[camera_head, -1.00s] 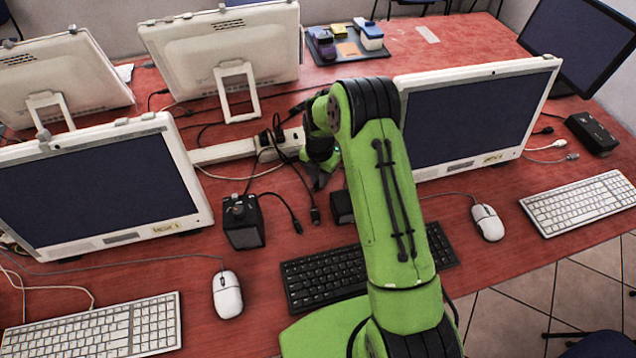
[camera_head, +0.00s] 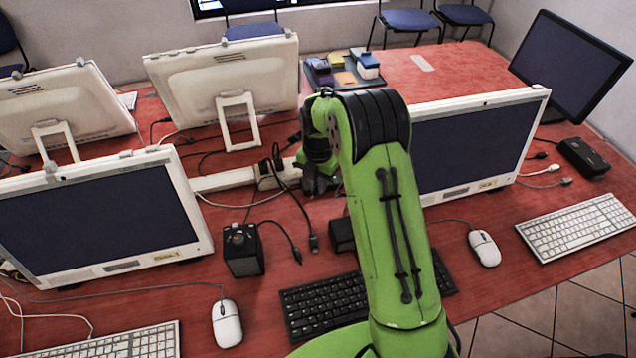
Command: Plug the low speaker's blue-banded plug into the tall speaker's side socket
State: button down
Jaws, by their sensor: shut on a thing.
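My gripper (camera_head: 320,186) is beyond the low speaker, beside the power strip. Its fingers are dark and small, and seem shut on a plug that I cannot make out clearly. No blue band shows. Two black cable ends lie on the table between the speakers, a left plug (camera_head: 297,257) and a right plug (camera_head: 314,244).
The white power strip (camera_head: 225,180) with black cables lies behind the speakers. A black keyboard (camera_head: 320,304) lies in front, partly under my arm. White mice (camera_head: 227,323) (camera_head: 485,249) and monitors (camera_head: 95,222) (camera_head: 470,140) flank the middle.

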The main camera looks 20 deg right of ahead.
jog(key=s+a+f+m+b, duration=0.1)
jog(key=s+a+m, duration=0.9)
jog(key=s+a, duration=0.1)
jog(key=shift+a+f+b, duration=0.2)
jog(key=shift+a+b, duration=0.15)
jog(key=shift+a, duration=0.5)
jog(key=shift+a, duration=1.6)
dwell(0.7)
jog(key=c, duration=1)
grip_release()
jog(key=shift+c, duration=0.2)
jog(key=shift+w, duration=0.1)
jog(key=shift+r, duration=0.1)
